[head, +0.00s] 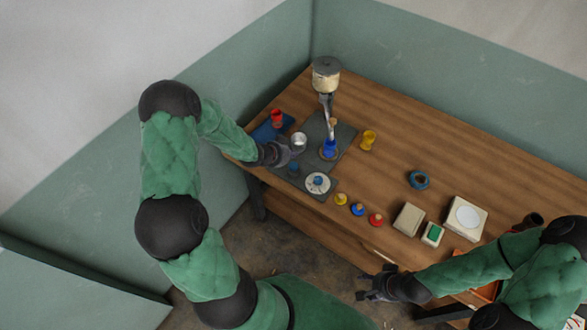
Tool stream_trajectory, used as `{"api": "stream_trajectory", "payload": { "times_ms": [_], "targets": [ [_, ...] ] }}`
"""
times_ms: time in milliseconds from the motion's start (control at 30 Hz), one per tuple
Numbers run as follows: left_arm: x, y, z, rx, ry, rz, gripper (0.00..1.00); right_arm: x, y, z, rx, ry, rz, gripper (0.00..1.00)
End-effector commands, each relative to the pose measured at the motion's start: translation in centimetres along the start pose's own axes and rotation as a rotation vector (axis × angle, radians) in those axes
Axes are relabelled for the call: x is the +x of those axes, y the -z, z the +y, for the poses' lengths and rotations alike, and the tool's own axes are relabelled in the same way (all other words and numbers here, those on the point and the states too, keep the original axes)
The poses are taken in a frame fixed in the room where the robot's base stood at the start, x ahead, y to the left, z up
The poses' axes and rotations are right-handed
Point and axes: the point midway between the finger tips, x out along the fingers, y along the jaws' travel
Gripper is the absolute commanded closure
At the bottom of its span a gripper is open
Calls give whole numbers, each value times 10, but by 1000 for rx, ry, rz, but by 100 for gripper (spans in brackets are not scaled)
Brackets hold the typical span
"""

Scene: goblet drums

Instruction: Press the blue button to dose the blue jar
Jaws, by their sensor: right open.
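A dispenser with a hopper (326,75) stands on a dark grey mat at the back of the table. A blue jar (329,149) sits below its spout. A white disc with a blue knob (318,181) lies at the mat's front; a small dark blue piece (293,170) is left of it. I cannot tell which is the button. My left gripper (287,151) is at the mat's left edge, close beside a metal cup (299,139); its jaws are too small to read. My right gripper (370,284) is open and empty off the table's front edge.
A red goblet (277,118) stands on a blue mat, a yellow goblet (368,139) right of the dispenser. Yellow (341,199), blue (358,209) and red (376,220) knobbed pieces line the front.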

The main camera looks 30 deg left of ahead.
Motion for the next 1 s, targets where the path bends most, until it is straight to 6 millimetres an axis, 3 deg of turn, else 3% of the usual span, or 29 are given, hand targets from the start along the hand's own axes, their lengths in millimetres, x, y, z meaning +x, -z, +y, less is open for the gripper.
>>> {"api": "stream_trajectory", "payload": {
  "times_ms": [33,300,1000],
  "targets": [
    [8,-8,3,-1,0,0,100,10,0,3,0,0,0,48],
    [27,-26,10,0,1,0,100,31,1,11,0,0,0,48],
    [29,-27,11,0,1,0,100,32,1,12,0,0,0,48]
  ]
}}
